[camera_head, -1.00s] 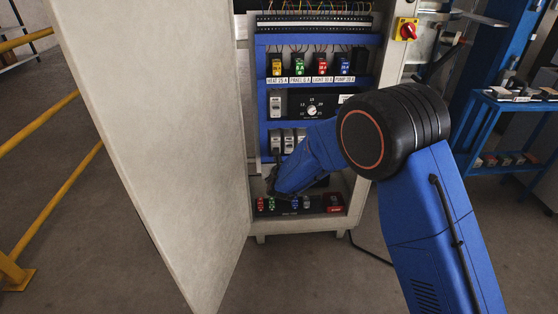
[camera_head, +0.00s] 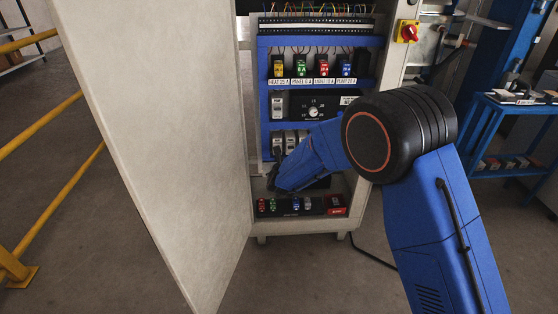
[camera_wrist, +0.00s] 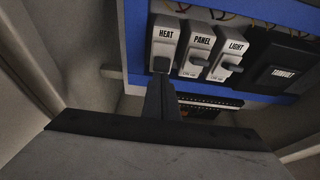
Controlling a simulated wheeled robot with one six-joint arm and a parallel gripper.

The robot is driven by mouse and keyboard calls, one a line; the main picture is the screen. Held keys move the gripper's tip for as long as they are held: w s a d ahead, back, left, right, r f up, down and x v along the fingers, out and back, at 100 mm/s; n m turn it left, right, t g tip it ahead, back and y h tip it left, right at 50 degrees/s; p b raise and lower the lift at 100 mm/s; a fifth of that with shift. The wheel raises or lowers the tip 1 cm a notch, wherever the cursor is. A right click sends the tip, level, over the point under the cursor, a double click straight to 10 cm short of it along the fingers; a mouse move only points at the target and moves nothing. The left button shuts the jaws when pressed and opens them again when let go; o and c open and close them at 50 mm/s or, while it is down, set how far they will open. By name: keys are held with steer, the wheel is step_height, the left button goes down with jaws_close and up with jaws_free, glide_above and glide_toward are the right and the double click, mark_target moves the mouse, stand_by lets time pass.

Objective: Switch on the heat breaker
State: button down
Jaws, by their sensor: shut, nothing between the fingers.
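The heat breaker (camera_wrist: 166,40) is a light switch unit labelled HEAT, at the left of a row in the wrist view. Its dark toggle sits at its lower end. The panel breaker (camera_wrist: 200,45) and light breaker (camera_wrist: 232,52) stand to its right, with grey toggles. My gripper (camera_wrist: 161,82) is shut and empty, its fingertips just below the heat toggle; I cannot tell whether they touch it. In the head view my gripper (camera_head: 275,158) is at the left end of the breaker row (camera_head: 290,140), partly hiding the heat breaker.
The open cabinet door (camera_head: 165,130) stands close on the left. Fuses (camera_head: 312,66) in several colours sit on the upper rail, above a dial (camera_head: 313,112). A tray of small fuses (camera_head: 285,206) lies on the cabinet floor below my arm. A red rotary switch (camera_head: 408,32) is at upper right.

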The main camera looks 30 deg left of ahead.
steer(key=shift+s+r+g+h, duration=0.1)
steer(key=shift+r+g+h, duration=0.5)
steer(key=shift+g, duration=0.3)
stand_by(0.9)
steer(key=shift+r, duration=0.35)
stand_by(1.0)
steer(key=shift+r, duration=0.75)
